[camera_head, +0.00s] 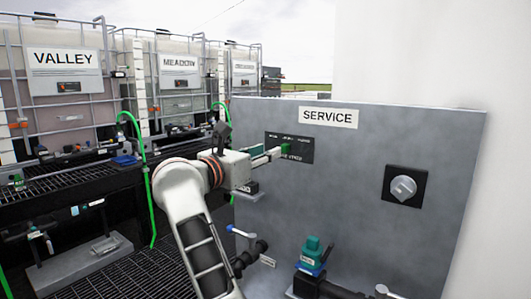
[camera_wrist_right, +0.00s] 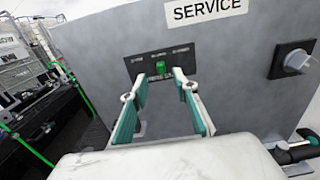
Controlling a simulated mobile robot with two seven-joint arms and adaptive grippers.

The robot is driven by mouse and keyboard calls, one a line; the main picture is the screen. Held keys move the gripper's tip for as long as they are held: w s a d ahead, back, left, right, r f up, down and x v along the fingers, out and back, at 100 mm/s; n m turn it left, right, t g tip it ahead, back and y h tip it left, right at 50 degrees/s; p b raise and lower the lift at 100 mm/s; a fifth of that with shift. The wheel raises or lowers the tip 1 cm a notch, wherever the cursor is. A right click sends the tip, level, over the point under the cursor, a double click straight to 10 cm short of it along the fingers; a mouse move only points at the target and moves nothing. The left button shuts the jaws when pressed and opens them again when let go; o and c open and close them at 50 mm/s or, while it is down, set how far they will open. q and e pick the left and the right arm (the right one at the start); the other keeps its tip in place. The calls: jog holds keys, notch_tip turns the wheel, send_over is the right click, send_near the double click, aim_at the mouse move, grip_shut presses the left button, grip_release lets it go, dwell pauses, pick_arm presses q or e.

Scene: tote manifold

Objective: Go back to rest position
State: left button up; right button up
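My right arm reaches up from the bottom of the head view to the grey SERVICE panel (camera_head: 350,190). My right gripper (camera_head: 272,155) is in front of a black plate (camera_head: 303,152) with a green button or switch (camera_head: 286,149). In the right wrist view my right gripper (camera_wrist_right: 162,84) has its two teal-padded fingers apart with nothing held between them. The green part (camera_wrist_right: 160,68) shows just beyond the fingertips; I cannot tell whether they touch it. My left gripper is not in view.
A grey knob (camera_head: 403,188) sits right on the panel. A teal valve (camera_head: 312,252) and a blue-handled valve (camera_head: 240,231) are below. Caged totes (camera_head: 62,72) stand behind a black grating at left. A green hose (camera_head: 148,190) hangs left of my arm.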

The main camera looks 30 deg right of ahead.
jog(key=s+a+f+m+t+y, duration=0.2)
jog(key=a+f+m+t+y, duration=0.35)
jog(key=f+m, duration=0.45)
jog(key=s+a+f+m+t+y+p, duration=0.1)
jog(key=s+a+f+m+t+y, duration=0.1)
jog(key=a+f+m+t+y, duration=0.6)
jog(key=s+a+f+m+t+y, duration=0.2)
jog(key=f+m+y, duration=0.2)
jog(key=f+m, duration=0.8)
jog(key=s+f+n+g+y, duration=0.1)
jog(key=s+f+n+g, duration=0.5)
jog(key=s+f, duration=0.5)
jog(key=s+f+n+g, duration=0.5)
jog(key=s+f, duration=0.7)
jog(key=f, duration=0.8)
jog(key=shift+s+a+f+n+g+y, duration=0.2)
jog(key=shift+s+a+n+g+y, duration=0.1)
jog(key=shift+n+g+y, duration=0.1)
